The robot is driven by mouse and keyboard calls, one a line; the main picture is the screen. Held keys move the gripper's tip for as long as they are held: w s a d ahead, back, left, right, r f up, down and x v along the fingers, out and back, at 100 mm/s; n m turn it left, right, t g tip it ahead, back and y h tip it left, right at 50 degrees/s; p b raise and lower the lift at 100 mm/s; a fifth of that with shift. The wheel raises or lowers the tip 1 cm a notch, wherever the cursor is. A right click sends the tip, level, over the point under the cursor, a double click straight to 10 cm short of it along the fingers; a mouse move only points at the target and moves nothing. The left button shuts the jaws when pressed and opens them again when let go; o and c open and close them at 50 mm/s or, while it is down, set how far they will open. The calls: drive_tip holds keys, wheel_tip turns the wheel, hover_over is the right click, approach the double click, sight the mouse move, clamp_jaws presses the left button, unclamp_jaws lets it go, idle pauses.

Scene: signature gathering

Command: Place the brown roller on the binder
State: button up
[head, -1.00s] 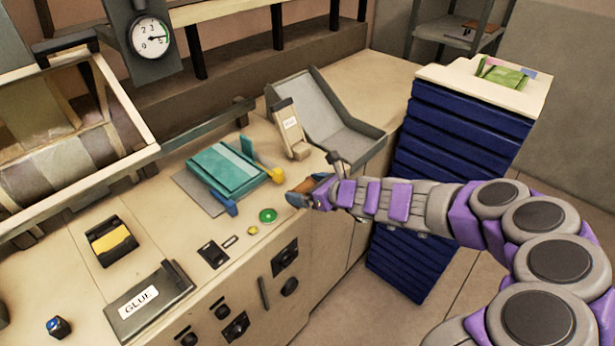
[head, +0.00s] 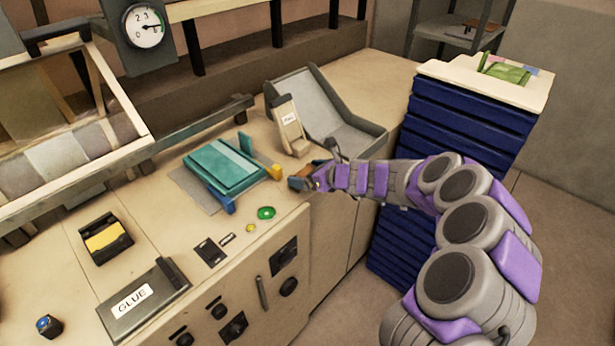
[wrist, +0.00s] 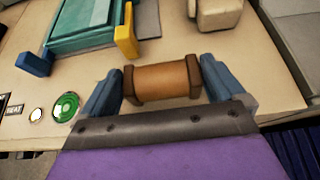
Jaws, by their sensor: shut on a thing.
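The brown roller (wrist: 165,84) is held crosswise between the blue fingers of my gripper (wrist: 160,74) in the wrist view. A finger stands at each of its ends. In the head view my gripper (head: 302,180) is over the right front part of the bench, and the roller there is small and partly covered. What looks like the binder, a flat teal block (head: 222,168) with blue and yellow corner pieces, lies on a grey plate to the left of my gripper. The teal block (wrist: 88,22) also shows at the upper left of the wrist view, apart from the roller.
A tan upright piece (head: 289,125) and a grey tray (head: 335,120) stand behind my gripper. A green button (head: 266,212) is in front of the teal block.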

drive_tip(key=o, duration=0.8)
drive_tip(key=p+v, duration=0.3)
drive_tip(key=v, duration=0.9)
drive_tip(key=s+a+r+n+g, duration=0.3)
drive_tip(key=s+r+n, duration=0.1)
drive_tip(key=s+n, duration=0.5)
drive_tip(key=s+a+r+n+g, duration=0.35)
drive_tip(key=s+n, duration=0.25)
drive_tip(key=s, duration=0.5)
drive_tip(key=s+d+f+n+g+h, duration=0.1)
drive_tip(key=s+d+n+h, duration=0.4)
drive_tip(key=s+d, duration=0.4)
drive_tip(key=s+d+f+n+g+h, duration=0.1)
drive_tip(key=s+d+n+h, duration=0.4)
drive_tip(key=s, duration=0.9)
drive_tip(key=d+g, duration=0.1)
drive_tip(key=d, duration=0.2)
drive_tip(key=shift+s+d+f+n, duration=0.3)
drive_tip(key=shift+s+d+f, duration=0.05)
drive_tip(key=shift+s+f, duration=0.05)
